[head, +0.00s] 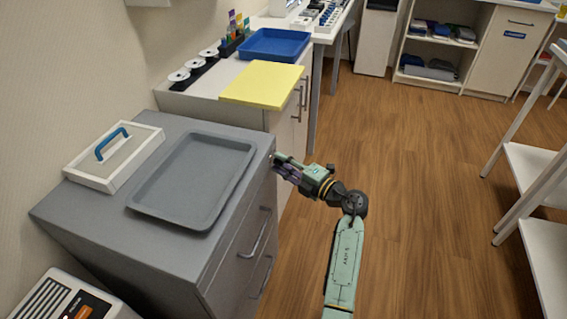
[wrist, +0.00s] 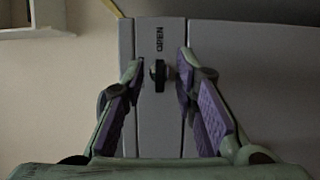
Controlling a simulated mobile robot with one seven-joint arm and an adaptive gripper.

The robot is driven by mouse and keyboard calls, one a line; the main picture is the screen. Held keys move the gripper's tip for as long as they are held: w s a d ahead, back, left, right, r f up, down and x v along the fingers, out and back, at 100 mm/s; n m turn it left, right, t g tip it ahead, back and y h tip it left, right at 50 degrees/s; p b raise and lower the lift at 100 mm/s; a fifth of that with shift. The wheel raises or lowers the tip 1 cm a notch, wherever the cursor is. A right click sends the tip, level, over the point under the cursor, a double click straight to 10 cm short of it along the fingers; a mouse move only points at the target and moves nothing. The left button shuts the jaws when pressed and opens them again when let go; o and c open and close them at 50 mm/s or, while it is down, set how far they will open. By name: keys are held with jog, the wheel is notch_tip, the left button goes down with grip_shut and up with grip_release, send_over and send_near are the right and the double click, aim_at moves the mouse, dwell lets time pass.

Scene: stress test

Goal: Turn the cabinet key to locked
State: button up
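The cabinet key (wrist: 158,73) is a small dark piece on a narrow grey strip of the cabinet front in the wrist view. Its grip looks upright, under the printed word OPEN (wrist: 159,40). My gripper (wrist: 160,66) is open, with one purple-padded finger left of the key and one right of it; gaps show on both sides. In the head view my gripper (head: 274,164) is at the upper far corner of the grey cabinet's (head: 165,255) drawer front. The key is hidden there behind the gripper.
A grey tray (head: 150,211) and a framed panel with a blue handle (head: 112,143) lie on the cabinet top. A white counter beyond holds a yellow board (head: 262,85) and a blue tray (head: 274,46). White shelving (head: 545,180) stands at right. The wooden floor between is clear.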

grip_shut()
